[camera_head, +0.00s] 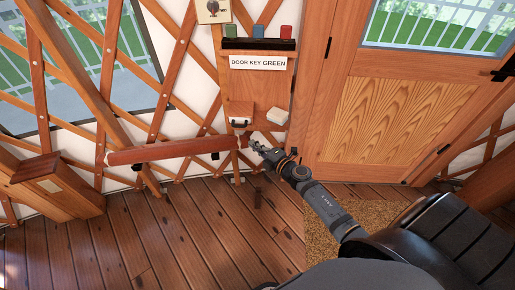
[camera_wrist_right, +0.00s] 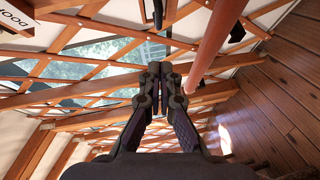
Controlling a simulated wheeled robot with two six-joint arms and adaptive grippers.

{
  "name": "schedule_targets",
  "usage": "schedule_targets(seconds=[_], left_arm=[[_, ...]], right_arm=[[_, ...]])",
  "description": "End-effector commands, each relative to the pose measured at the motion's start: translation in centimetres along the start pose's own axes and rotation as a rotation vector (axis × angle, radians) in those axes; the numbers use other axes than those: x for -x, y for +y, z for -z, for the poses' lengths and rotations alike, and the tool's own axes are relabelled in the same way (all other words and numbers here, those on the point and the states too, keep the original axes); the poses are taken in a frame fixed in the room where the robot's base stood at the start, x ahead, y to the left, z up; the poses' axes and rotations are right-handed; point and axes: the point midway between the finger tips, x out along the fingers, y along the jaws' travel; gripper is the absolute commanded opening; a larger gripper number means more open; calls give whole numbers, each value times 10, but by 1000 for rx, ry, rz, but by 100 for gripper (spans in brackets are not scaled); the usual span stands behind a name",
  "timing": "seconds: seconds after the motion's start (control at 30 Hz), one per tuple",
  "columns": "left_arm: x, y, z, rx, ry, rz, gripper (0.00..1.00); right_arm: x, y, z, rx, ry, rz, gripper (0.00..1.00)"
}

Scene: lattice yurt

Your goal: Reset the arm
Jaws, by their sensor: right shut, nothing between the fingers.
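My right arm comes in from the lower right in the head view. Its gripper (camera_head: 256,146) is in front of the lower part of the wall panel, just right of the end of a reddish wooden bar (camera_head: 170,151). I cannot tell whether it touches the bar. In the right wrist view the fingers (camera_wrist_right: 160,78) are together with nothing between them. The bar (camera_wrist_right: 212,42) runs past them on the right there. My left gripper is not in view.
A wall panel (camera_head: 240,84) has a "DOOR KEY GREEN" sign (camera_head: 258,63) and green, blue and red pieces on a black rack (camera_head: 258,44). A wooden door (camera_head: 400,120) stands right, a mat (camera_head: 350,222) before it. Floor (camera_head: 150,240) at left is clear.

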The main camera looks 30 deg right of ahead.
Motion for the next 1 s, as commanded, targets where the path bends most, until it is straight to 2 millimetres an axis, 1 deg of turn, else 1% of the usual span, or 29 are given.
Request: schedule_targets(seconds=[0.03,0.1,0.17,0.47,0.53,0.57,0.63,0.67,0.7,0.77,0.8,0.87,0.9,0.97,1.0], left_arm=[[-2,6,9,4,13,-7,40],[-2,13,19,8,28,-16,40],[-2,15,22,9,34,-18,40],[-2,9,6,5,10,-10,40],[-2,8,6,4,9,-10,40],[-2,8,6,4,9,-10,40],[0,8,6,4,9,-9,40],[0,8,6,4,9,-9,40],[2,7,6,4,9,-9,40],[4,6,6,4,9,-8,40],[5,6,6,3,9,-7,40],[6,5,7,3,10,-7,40],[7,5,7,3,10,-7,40],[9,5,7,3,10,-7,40],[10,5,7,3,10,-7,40]], right_arm=[[7,-2,0,1,0,1,0],[13,-1,0,1,0,1,0],[16,-1,0,0,1,1,0],[18,0,1,-1,1,0,0],[18,-4,-1,-12,-6,5,0],[19,-10,-4,-28,-15,13,0],[24,-34,-15,-103,-61,45,0],[28,-50,-21,-152,-91,65,0],[36,-76,-32,-227,-141,98,0],[52,-123,-46,-356,-232,156,0],[67,-156,-54,-444,-300,198,0],[92,-203,-61,-566,-399,259,0],[111,-233,-63,-642,-466,299,0],[142,-278,-63,-749,-568,362,0],[165,-306,-60,-818,-637,403,0]])
